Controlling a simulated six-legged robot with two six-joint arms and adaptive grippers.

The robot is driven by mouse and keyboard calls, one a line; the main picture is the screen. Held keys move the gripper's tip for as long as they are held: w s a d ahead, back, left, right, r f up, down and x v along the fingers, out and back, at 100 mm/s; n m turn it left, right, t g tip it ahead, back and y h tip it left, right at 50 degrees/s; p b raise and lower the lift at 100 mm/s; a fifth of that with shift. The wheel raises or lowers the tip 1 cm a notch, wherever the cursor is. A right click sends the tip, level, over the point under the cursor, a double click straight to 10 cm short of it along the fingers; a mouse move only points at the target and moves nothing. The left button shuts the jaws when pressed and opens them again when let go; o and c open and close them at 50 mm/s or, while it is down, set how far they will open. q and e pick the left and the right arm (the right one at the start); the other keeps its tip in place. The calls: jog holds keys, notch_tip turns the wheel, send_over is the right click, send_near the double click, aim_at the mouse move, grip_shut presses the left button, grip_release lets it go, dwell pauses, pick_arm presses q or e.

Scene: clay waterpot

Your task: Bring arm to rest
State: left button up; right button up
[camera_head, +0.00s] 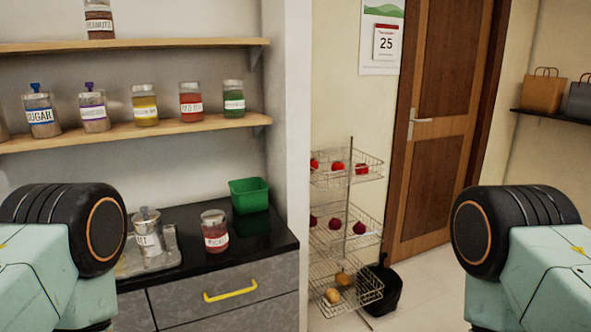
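My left arm (75,235) comes in at the lower left, with a black rounded joint and a pale green link. My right arm (505,245) comes in at the lower right, with the same black joint and green link. Neither arm touches anything that I can see. Both grippers are outside the picture, so whether they are open or hold anything is hidden.
A black counter (262,236) holds a salt jar (149,238) on a tray, a red-filled jar (215,238) and a green container (249,195). Shelves with jars hang above. A wire rack (345,215) stands before a wooden door (435,130). A black bag (382,290) sits beside the rack.

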pick_arm(q)
jog(key=shift+s+d+r, duration=0.1)
jog(key=shift+s, duration=0.8)
pick_arm(e)
jog(key=shift+s+d, duration=0.1)
jog(key=shift+s, duration=0.4)
pick_arm(q)
jog(key=shift+w+d, duration=0.1)
jog(key=shift+w, duration=0.05)
pick_arm(e)
jog(key=shift+w, duration=0.15)
